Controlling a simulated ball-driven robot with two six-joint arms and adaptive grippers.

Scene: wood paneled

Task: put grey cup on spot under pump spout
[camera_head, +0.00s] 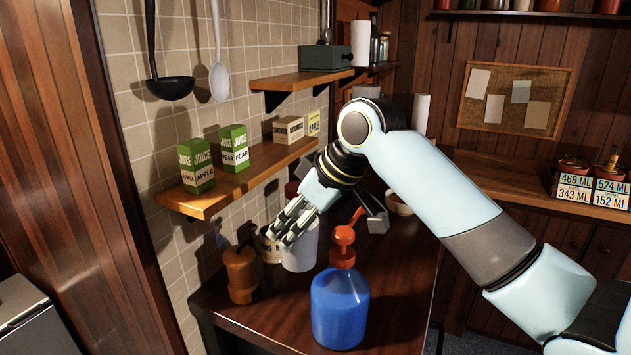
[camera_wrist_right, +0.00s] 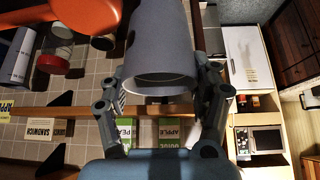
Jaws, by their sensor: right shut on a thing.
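The grey cup (camera_head: 300,252) is between the fingers of my right gripper (camera_head: 298,218), which is shut on it, beside the pump bottle over the dark counter. In the right wrist view the cup (camera_wrist_right: 160,55) fills the gap between the fingers, its rim facing the camera. The blue pump bottle (camera_head: 340,306) stands at the counter's front, to the right of the cup. Its red pump head (camera_head: 342,238) also shows at the top left of the right wrist view (camera_wrist_right: 75,14). I cannot make out a marked spot under the spout. My left gripper is not in view.
A brown wooden mill (camera_head: 241,275) stands left of the cup, and a labelled can (camera_head: 270,248) is behind it. A wooden shelf (camera_head: 235,187) with juice boxes (camera_head: 196,166) is above. A pale bowl (camera_head: 398,203) sits further back. The counter (camera_head: 395,275) right of the bottle is clear.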

